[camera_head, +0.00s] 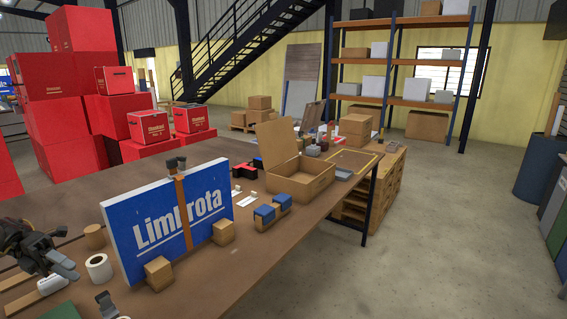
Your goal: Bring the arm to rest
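My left gripper (62,264) is at the left edge, above the near left part of the brown workbench (215,285). Its two pale fingers stand a little apart with nothing seen between them. The blue lightbox panel with white lettering (150,228) stands upright on the bench, to the right of the gripper and apart from it. A brown strap-like upright (183,212) crosses the panel, with dark parts at its top. Small wooden blocks (158,273) stand against its foot.
A tape roll (99,268) and a wooden cylinder (95,237) stand between gripper and panel. Blue-topped blocks (265,217) and an open cardboard box (300,181) are farther right on the bench. Red boxes (66,120) are stacked behind. The floor (430,240) at right is clear.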

